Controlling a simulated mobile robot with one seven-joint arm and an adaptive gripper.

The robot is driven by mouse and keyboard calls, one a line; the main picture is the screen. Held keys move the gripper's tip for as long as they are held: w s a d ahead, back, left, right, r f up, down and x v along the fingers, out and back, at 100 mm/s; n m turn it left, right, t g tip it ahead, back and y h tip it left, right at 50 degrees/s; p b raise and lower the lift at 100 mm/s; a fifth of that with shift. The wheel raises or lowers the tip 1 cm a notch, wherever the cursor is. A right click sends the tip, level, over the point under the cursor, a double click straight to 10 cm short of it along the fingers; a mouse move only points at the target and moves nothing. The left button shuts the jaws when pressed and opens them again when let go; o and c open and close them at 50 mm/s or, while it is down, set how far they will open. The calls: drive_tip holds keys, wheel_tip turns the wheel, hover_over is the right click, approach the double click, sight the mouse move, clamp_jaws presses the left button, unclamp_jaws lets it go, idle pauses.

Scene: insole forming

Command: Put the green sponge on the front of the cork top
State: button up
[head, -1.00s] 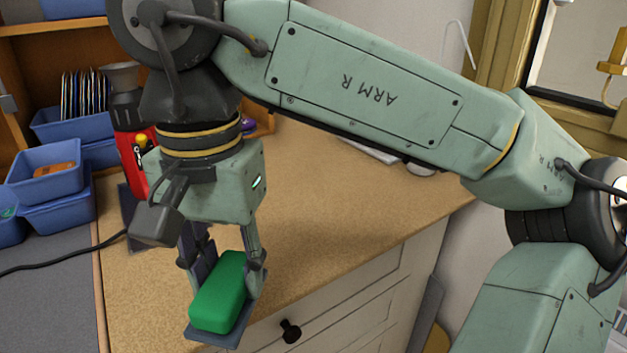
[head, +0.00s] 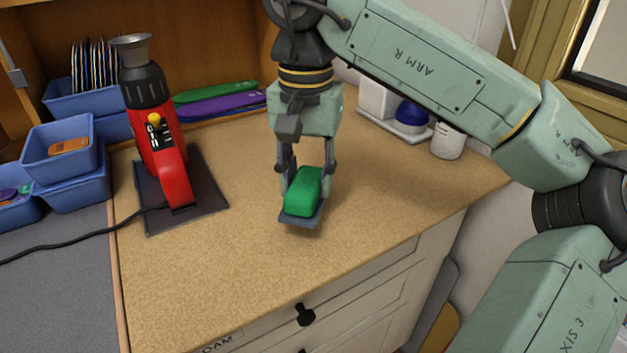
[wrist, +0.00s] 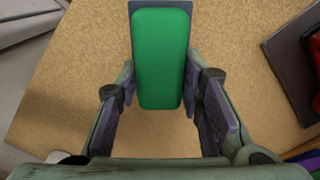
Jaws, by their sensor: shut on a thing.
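The green sponge (head: 305,192) is a rounded block with a flat dark grey backing under it. My gripper (head: 305,176) points down and is shut on the green sponge, with one finger on each side. In the wrist view the sponge (wrist: 160,55) lies lengthwise, its near end between the finger pads and its far end sticking out past them. The sponge is over the middle of the cork top (head: 210,280). A small shadow shows under it; I cannot tell whether it touches the cork. The front strip of the cork top is bare.
A red machine (head: 165,150) with a metal cup stands on a dark plate to the left, its black cable running left. Blue bins (head: 60,150) are further left. Green and purple insoles (head: 215,105) lie behind. A white mug (head: 447,142) stands at the back right. Drawers (head: 350,300) are below the front edge.

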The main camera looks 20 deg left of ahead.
sight(313, 189)
drive_tip(key=shift+w, duration=0.55)
drive_tip(key=shift+w+f+p, duration=0.25)
drive_tip(key=shift+f, duration=0.7)
drive_tip(key=shift+w+f+p, duration=0.2)
drive_tip(key=shift+f, duration=0.7)
drive_tip(key=shift+f, duration=0.2)
drive_tip(key=o, duration=1)
drive_tip(key=shift+r, duration=0.1)
wheel_tip(313, 189, up, 12)
drive_tip(key=shift+d+r, duration=0.1)
